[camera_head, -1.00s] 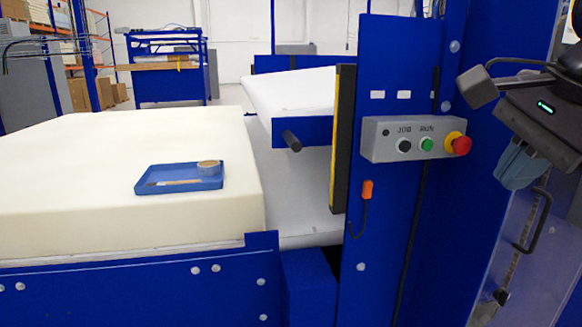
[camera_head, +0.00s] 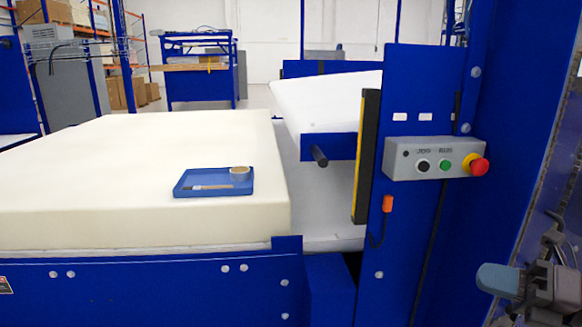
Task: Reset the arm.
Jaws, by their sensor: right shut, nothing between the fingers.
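My right gripper (camera_head: 500,281) shows at the lower right, in front of the blue machine frame. Its grey-blue fingers are together with nothing between them, and it is clear of the control box. My left gripper is not in the picture. The control box (camera_head: 399,172) on the blue post has a black JOG button (camera_head: 423,166), a green RUN button (camera_head: 445,166) and a red stop knob (camera_head: 480,167) on a yellow base.
A large cream foam block (camera_head: 120,165) lies on the machine bed at left. A blue tray (camera_head: 190,183) on it holds a tape roll (camera_head: 239,173) and a thin tool. An orange part (camera_head: 388,203) hangs on the post. Open floor shows behind.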

